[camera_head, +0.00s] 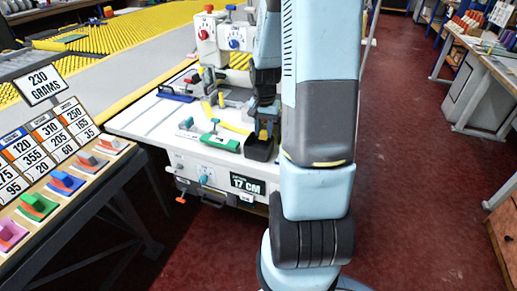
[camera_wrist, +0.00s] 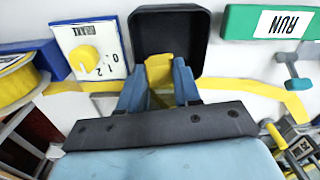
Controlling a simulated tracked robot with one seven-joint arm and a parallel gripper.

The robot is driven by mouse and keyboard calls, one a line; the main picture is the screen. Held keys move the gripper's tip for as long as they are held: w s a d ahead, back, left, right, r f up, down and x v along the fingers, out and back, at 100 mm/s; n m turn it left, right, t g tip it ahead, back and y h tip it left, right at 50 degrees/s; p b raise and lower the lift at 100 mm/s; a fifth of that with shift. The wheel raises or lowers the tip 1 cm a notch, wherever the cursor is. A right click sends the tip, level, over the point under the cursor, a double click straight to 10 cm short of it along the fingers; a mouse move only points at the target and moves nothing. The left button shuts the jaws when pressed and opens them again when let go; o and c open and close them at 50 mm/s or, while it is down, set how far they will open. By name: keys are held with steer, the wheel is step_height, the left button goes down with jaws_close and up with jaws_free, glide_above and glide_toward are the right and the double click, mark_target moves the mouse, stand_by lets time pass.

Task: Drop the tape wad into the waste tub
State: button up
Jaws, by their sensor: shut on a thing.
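My gripper (camera_wrist: 159,78) is shut on the yellow tape wad (camera_wrist: 158,70), which shows between its two blue fingers in the wrist view. The waste tub (camera_wrist: 170,14) is a black, square, open box just ahead of the fingertips. The fingertips and the wad overlap the near side of its opening in this view. In the head view my gripper (camera_head: 264,128) points down over the tub (camera_head: 258,149), which stands at the front of the white machine table. I cannot tell the exact height of the wad above the rim. No contents show in the tub.
A green RUN box (camera_wrist: 268,22) sits beside the tub, with a small lever (camera_wrist: 292,72) near it. A white dial panel (camera_wrist: 90,50) with a yellow knob is on the other side. Yellow binding tape (camera_head: 238,128) runs along the table. The binding machine (camera_head: 222,40) stands behind.

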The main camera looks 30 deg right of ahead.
steer(key=shift+f, duration=0.45)
steer(key=o, duration=1.1)
steer(key=shift+r, duration=0.15)
steer(key=shift+r, duration=6.7)
steer(key=shift+a, duration=0.1)
